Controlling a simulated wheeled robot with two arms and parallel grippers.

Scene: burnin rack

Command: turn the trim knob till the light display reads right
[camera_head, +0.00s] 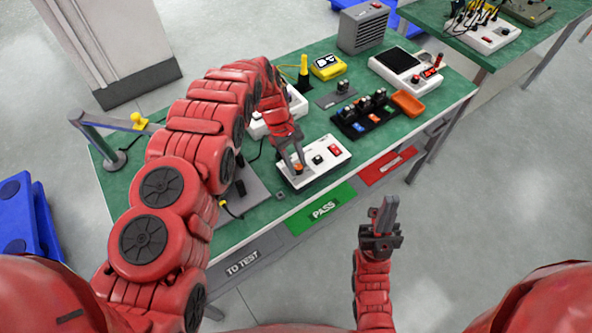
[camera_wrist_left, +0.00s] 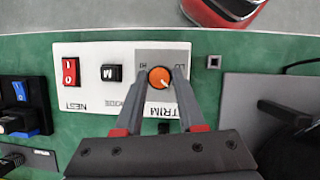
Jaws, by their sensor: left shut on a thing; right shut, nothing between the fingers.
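The trim knob (camera_wrist_left: 160,77) is a small orange knob with a white pointer line, on a white control box (camera_wrist_left: 85,80) labelled TRIM, MODE and NEST. In the head view the control box (camera_head: 318,163) sits near the table's front edge. My left gripper (camera_head: 297,161) reaches down over its left end. In the left wrist view the left fingers (camera_wrist_left: 160,90) are shut on the knob's two sides. My right gripper (camera_head: 386,212) is shut and empty, in front of the table, pointing up. No light display reading can be made out.
A yellow meter (camera_head: 327,67) and a white unit with a dark screen (camera_head: 407,70) stand behind. Green PASS (camera_head: 322,210) and red strips line the front edge.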

